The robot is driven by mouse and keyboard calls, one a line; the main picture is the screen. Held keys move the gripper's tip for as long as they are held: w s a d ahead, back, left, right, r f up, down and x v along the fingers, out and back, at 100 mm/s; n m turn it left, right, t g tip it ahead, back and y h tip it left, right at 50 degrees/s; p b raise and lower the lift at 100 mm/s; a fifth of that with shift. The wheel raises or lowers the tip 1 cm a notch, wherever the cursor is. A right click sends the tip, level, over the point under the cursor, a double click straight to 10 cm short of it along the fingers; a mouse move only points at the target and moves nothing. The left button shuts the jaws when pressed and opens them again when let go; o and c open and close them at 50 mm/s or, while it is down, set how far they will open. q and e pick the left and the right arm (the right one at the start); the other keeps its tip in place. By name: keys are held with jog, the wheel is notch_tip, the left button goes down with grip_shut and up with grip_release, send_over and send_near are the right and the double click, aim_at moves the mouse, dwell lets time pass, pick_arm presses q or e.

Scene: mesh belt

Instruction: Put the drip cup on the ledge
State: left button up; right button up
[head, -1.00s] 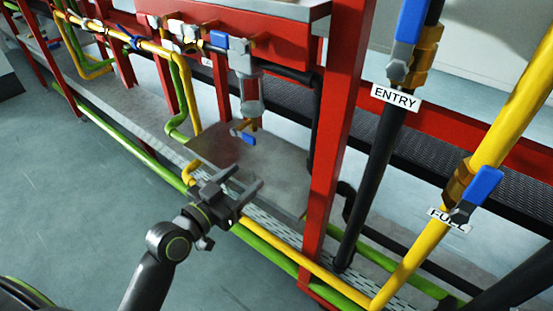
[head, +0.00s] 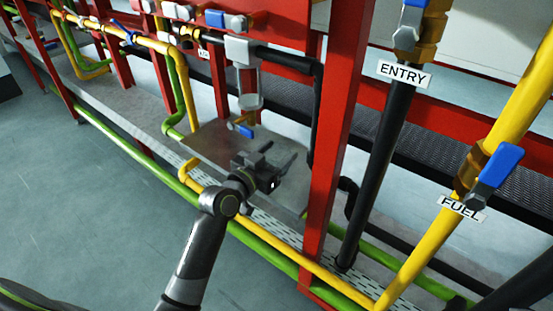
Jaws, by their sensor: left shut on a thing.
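My left gripper (head: 277,166) is in the middle of the head view, just in front of a flat grey-brown plate that looks like the ledge (head: 208,142). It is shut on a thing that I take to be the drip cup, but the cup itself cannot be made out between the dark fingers. The gripper covers part of the plate, and I cannot tell whether it touches it. My right gripper is not in view.
A clear bowl (head: 250,103) under a grey fitting, with a small blue-handled tap (head: 242,130), hangs above the plate. A red post (head: 337,150) stands to the right. Yellow pipe (head: 300,258) and green pipe (head: 262,248) run low in front. Open floor (head: 80,200) lies left.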

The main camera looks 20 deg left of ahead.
pick_arm(q)
jog(key=shift+f, duration=0.1)
jog(key=shift+f, duration=0.15)
jog(key=o, duration=1)
jog(key=shift+c, duration=0.2)
jog(key=shift+s+a, duration=0.1)
jog(key=shift+s, duration=0.15)
jog(key=p+v, duration=0.1)
jog(key=v, duration=1)
jog(key=shift+s+p, duration=0.3)
jog(key=shift+p, duration=0.1)
